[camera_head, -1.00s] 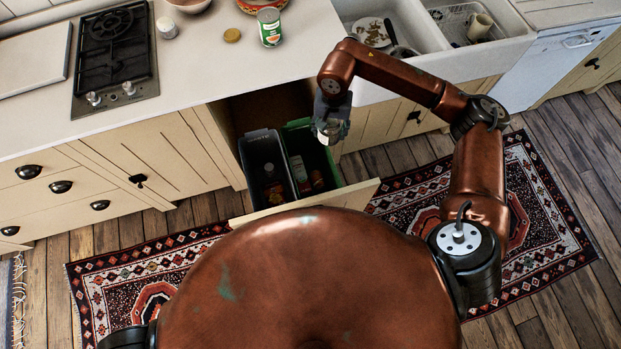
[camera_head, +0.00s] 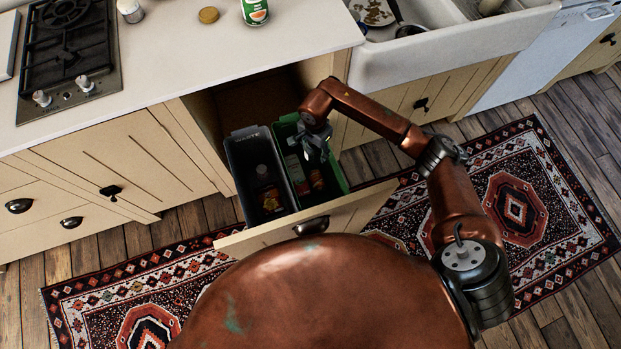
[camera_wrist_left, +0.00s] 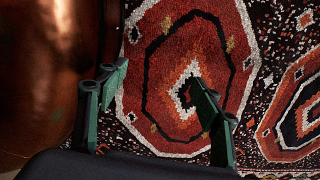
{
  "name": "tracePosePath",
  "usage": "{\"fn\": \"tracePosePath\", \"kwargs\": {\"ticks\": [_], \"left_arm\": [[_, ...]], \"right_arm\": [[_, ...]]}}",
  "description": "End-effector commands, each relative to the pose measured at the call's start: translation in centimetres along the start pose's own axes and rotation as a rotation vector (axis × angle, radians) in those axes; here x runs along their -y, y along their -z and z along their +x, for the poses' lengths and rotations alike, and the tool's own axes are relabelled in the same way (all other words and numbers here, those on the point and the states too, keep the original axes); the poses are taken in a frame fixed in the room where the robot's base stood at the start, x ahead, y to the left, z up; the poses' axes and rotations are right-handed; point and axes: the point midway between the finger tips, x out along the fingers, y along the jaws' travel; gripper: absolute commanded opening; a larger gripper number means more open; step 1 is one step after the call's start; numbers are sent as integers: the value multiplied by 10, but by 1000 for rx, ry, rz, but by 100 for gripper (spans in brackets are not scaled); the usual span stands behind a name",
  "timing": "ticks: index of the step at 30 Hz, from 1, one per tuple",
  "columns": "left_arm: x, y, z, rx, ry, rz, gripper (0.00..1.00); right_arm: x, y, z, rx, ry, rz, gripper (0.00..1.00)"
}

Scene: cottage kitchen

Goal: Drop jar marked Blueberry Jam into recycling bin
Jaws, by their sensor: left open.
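Two bins stand in the pulled-out drawer: a dark grey bin (camera_head: 237,168) on the left and a green bin (camera_head: 341,178) on the right. No jar marked Blueberry Jam can be made out; the gripper hides part of the green bin's inside. My left gripper (camera_wrist_left: 158,100) is open and empty above the rug in the left wrist view, and out of the head view.
The grey bin holds a dark bottle (camera_head: 268,196); the green bin holds packages (camera_head: 297,172). The drawer front (camera_head: 300,222) sticks out over the patterned rug (camera_head: 515,205). A green can (camera_head: 255,12), a lid (camera_head: 208,15) and a white-labelled jar (camera_head: 130,10) stand on the counter (camera_head: 180,60).

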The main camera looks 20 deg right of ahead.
Motion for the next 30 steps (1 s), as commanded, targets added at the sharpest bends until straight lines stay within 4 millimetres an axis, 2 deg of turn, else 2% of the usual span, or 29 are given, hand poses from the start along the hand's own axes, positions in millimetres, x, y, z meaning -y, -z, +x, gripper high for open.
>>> {"fn": "tracePosePath", "kwargs": {"ticks": [1, 3, 9, 15, 23, 24, 30], "left_arm": [[0, 6, 0, -2, 0, -3, 60], [0, 14, -3, -1, -1, -7, 60], [1, 32, -14, -3, -2, -17, 60], [1, 41, -20, -2, -2, -21, 60], [1, 42, -22, -3, -2, -21, 60], [1, 42, -22, -3, -2, -21, 60], [1, 42, -21, -3, -2, -21, 60]], "right_arm": [[0, -1, 10, 3, -3, 0, 20], [-1, -1, 18, 4, -3, 1, 20], [0, -2, 34, 3, -2, -1, 20], [-1, -1, 40, 1, -1, -1, 20], [0, -1, 40, 0, 0, -1, 20], [0, -1, 40, 0, 0, -2, 50], [0, -1, 40, 0, 0, -2, 64]]}}
